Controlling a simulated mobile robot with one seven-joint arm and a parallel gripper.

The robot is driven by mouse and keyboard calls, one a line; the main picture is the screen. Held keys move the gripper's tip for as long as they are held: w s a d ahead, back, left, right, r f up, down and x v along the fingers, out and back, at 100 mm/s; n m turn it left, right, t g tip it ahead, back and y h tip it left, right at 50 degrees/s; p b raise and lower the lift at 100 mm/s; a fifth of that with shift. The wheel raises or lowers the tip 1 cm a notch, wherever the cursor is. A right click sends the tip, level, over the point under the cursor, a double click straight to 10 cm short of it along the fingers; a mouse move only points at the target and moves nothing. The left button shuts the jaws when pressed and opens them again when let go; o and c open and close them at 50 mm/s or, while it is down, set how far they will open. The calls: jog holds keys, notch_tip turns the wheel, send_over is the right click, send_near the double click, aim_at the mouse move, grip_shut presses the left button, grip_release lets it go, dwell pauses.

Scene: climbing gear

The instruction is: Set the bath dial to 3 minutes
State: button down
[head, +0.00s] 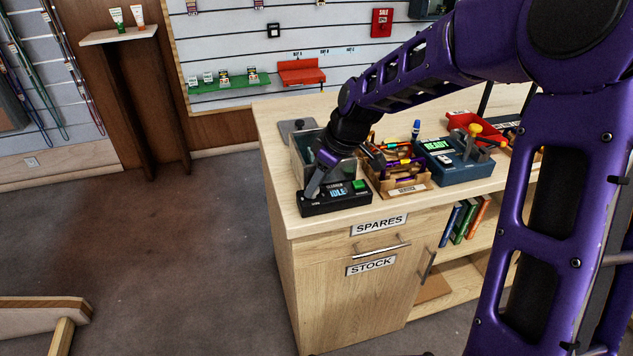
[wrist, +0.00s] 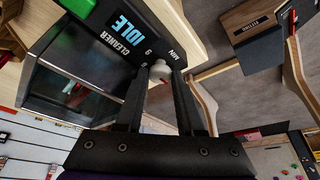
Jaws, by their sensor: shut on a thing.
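The cleaner bath has a glass-sided tank (head: 303,148) and a black control box (head: 335,206) in front of it. The display (head: 338,191) reads IDLE, with a green button (head: 359,184) to its right. In the wrist view the pale dial (wrist: 160,70) sits on the box beside the markings "6" and "MIN". My gripper (head: 312,188) points down at the left end of the box. Its two dark fingers are shut on the dial, one on each side.
An open wooden tool box (head: 408,190) stands right of the bath, then a blue unit (head: 455,170) reading READY and a red tray (head: 470,122). The counter's front edge (head: 340,226) lies close before the control box.

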jog(key=m+b, duration=0.1)
jog(key=m, duration=0.1)
jog(key=m+t+h+b, duration=0.1)
jog(key=m+b, duration=0.1)
jog(key=m, duration=0.1)
jog(key=shift+s+a+f+m+t+b, duration=0.2)
jog(key=shift+a+m+t+b, duration=0.1)
jog(key=shift+t+b, duration=0.1)
jog(key=m+h+b, duration=0.1)
jog(key=m+b, duration=0.2)
jog(key=m, duration=0.1)
jog(key=shift+a+h, duration=0.1)
jog(key=shift+h, duration=0.3)
jog(key=shift+r+m+t+h+b, duration=0.2)
jog(key=shift+m+t+h+b, duration=0.15)
jog(key=shift+m+b, duration=0.6)
jog(key=shift+m, duration=0.25)
jog(key=c, duration=0.8)
grip_release()
